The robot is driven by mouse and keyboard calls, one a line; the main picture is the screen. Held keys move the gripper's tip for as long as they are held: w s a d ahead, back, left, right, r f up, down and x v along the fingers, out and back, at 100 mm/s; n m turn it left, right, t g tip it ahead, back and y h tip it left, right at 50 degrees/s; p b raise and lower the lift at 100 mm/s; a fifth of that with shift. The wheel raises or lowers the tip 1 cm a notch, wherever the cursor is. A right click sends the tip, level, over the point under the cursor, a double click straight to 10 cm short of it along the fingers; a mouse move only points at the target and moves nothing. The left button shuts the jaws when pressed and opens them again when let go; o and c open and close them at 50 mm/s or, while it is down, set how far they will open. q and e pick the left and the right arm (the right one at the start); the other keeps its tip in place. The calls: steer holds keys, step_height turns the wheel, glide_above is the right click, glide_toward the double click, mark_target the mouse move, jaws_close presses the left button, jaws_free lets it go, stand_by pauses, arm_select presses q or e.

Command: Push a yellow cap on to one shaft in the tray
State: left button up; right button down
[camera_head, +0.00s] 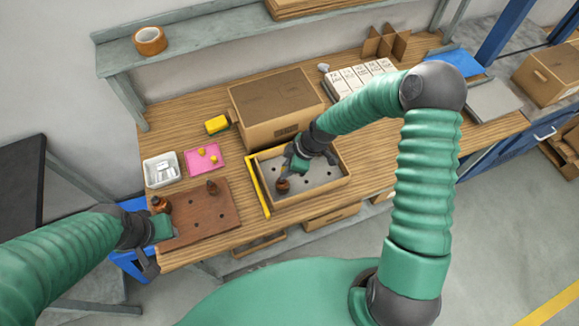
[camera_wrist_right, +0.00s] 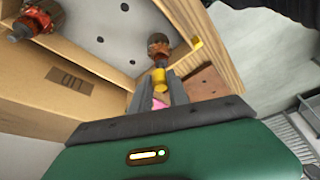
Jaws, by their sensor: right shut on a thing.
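The tray (camera_head: 333,189) is a shallow cardboard-coloured box with a grey holed floor, right of the middle of the bench. An armature (camera_head: 283,184) with dark copper windings stands in its near left part. My right gripper (camera_head: 297,162) is over it, shut on a yellow cap (camera_wrist_right: 159,78). In the right wrist view the cap lines up with the shaft of that armature (camera_wrist_right: 158,45) and seems to meet it; how far it is on is unclear. Another armature (camera_wrist_right: 38,22) shows there. My left gripper (camera_head: 150,262) is near the board's front left; its jaws are unclear.
A pink mat (camera_head: 194,163) holds yellow caps (camera_head: 213,159). A white bin (camera_head: 161,169) lies left of it. A large closed carton (camera_head: 277,105) stands behind the tray. A yellow strip (camera_head: 258,188) runs along the tray's left side.

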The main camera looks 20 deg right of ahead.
steer(key=shift+a, duration=0.5)
arm_select(q)
steer(key=shift+d, duration=0.15)
arm_select(e)
steer(key=shift+d, duration=0.1)
arm_select(q)
steer(key=shift+a+f, duration=0.1)
steer(key=shift+a, duration=0.15)
arm_select(e)
steer(key=shift+a, duration=0.25)
steer(key=shift+f, duration=0.1)
steer(key=shift+f+b, duration=0.25)
steer(key=shift+b, duration=0.1)
steer(key=shift+d+f+b, duration=0.15)
steer(key=shift+f+b, duration=0.2)
steer(key=shift+f, duration=0.2)
arm_select(q)
steer(key=shift+s+b+x, duration=0.25)
steer(key=shift+b+x, duration=0.2)
steer(key=shift+x, duration=0.55)
arm_select(e)
steer(key=shift+f, duration=0.55)
arm_select(q)
steer(key=shift+f, duration=0.1)
arm_select(e)
steer(key=c, duration=1.2)
jaws_free()
